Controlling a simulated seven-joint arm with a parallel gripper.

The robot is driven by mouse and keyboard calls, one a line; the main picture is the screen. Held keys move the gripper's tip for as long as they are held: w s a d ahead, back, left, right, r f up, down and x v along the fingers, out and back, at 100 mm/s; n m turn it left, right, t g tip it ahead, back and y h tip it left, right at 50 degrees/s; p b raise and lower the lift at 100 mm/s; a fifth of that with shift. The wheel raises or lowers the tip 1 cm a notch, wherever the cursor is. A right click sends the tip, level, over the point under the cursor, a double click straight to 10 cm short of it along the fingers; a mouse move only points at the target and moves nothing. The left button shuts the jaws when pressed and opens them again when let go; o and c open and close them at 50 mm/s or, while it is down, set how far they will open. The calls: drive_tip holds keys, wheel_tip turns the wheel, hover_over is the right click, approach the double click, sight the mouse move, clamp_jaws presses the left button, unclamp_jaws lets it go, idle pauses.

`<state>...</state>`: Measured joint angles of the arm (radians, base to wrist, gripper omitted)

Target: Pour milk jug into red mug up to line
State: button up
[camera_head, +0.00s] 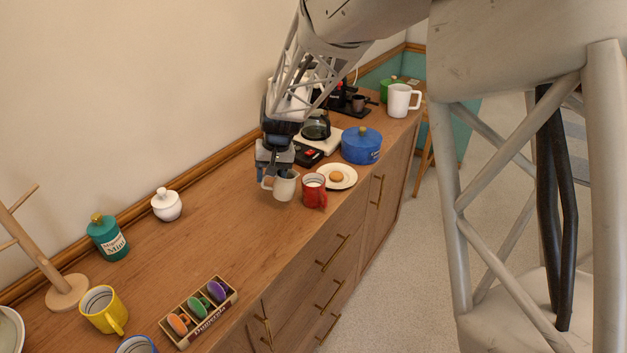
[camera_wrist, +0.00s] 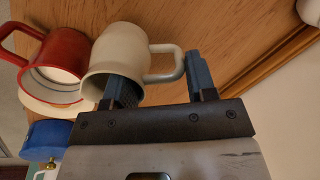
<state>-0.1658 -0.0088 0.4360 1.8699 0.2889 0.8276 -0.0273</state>
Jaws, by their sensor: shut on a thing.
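The cream milk jug (camera_head: 285,187) is in my gripper (camera_head: 274,166), close to the left of the red mug (camera_head: 314,191) on the wooden counter. In the wrist view, the jug (camera_wrist: 118,50) has its handle between my two fingers (camera_wrist: 163,84). One finger overlaps the jug's mouth, and the exact contact is hidden. The jug looks about upright; I cannot tell whether its base touches the counter. The red mug (camera_wrist: 64,62) is upright beside it, with a pale interior.
A plate (camera_head: 346,183) with a biscuit and a blue pot (camera_head: 361,146) stand just beyond the mug. The counter's front edge is close to the mug. Bare counter (camera_head: 225,225) lies to the left.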

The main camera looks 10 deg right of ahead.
drive_tip(key=shift+a+f, duration=0.25)
drive_tip(key=shift+f, duration=0.15)
drive_tip(key=shift+a+f+h, duration=0.5)
drive_tip(key=shift+a+h, duration=0.25)
drive_tip(key=shift+h, duration=0.35)
drive_tip(key=shift+r, duration=2.45)
drive_tip(key=shift+w, duration=0.1)
